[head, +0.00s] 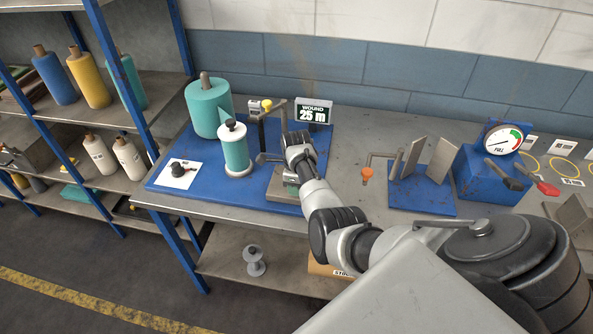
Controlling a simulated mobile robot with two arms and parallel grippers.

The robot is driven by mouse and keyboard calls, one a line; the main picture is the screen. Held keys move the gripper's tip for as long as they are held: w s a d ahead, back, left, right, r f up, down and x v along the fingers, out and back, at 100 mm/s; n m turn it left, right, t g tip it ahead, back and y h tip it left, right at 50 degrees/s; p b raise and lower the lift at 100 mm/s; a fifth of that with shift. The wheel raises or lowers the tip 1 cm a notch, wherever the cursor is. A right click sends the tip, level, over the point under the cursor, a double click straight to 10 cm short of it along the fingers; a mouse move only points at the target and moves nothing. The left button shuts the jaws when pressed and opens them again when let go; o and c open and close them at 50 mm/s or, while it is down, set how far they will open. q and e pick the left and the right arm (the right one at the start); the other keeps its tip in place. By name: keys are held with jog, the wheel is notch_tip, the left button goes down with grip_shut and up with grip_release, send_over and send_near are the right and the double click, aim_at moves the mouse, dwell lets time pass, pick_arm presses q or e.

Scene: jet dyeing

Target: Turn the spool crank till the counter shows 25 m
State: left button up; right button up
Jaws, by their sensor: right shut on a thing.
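The counter (313,111) on the bench reads "WOUND 25 m". The spool (235,152), wound with teal thread between white ends, stands upright on the blue mat. My right arm reaches over the mat, with its gripper (267,158) just right of the spool. The right gripper is shut on the spool crank; my wrist largely hides the fingertips and the grip. My left gripper is not in view.
A large teal cone (208,108) stands behind the spool. A white card (179,174) with a dark knob lies front left on the mat. A gauge box (482,175) stands at right. Shelves (90,100) with cones are at left.

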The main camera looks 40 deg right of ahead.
jog(key=o, duration=0.9)
jog(key=shift+a, duration=0.1)
notch_tip(320, 180, up, 11)
jog(key=shift+w+f+b, duration=0.1)
jog(key=shift+b, duration=1.1)
